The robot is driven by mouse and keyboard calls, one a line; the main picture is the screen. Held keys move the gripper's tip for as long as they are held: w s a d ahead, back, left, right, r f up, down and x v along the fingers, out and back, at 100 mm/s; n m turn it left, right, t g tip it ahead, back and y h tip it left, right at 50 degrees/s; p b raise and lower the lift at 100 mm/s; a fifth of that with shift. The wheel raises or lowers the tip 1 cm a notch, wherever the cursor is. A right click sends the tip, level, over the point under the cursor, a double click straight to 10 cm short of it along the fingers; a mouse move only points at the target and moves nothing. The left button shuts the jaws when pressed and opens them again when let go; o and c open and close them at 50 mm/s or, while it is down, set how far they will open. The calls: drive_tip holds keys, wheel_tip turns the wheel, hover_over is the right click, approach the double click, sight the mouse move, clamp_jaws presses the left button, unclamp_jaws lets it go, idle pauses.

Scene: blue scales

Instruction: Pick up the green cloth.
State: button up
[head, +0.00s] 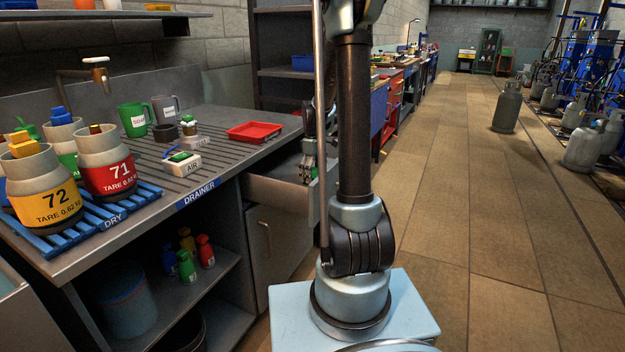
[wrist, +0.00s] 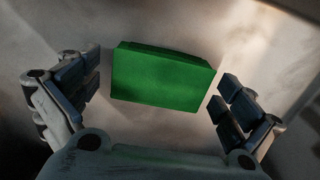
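The green cloth (wrist: 162,78) shows in the wrist view as a folded, block-shaped bundle on a pale grey surface. My gripper (wrist: 161,88) is open, with one finger on each side of the cloth. A gap shows between each finger and the cloth, and nothing is held. In the head view my gripper (head: 308,160) is partly hidden behind my arm, at the open drawer (head: 272,192) under the counter. The cloth cannot be made out clearly in the head view.
The drawer's walls stand close around my gripper.

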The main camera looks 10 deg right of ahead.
drive_tip(key=c, duration=1)
drive_tip(key=shift+o, duration=0.2)
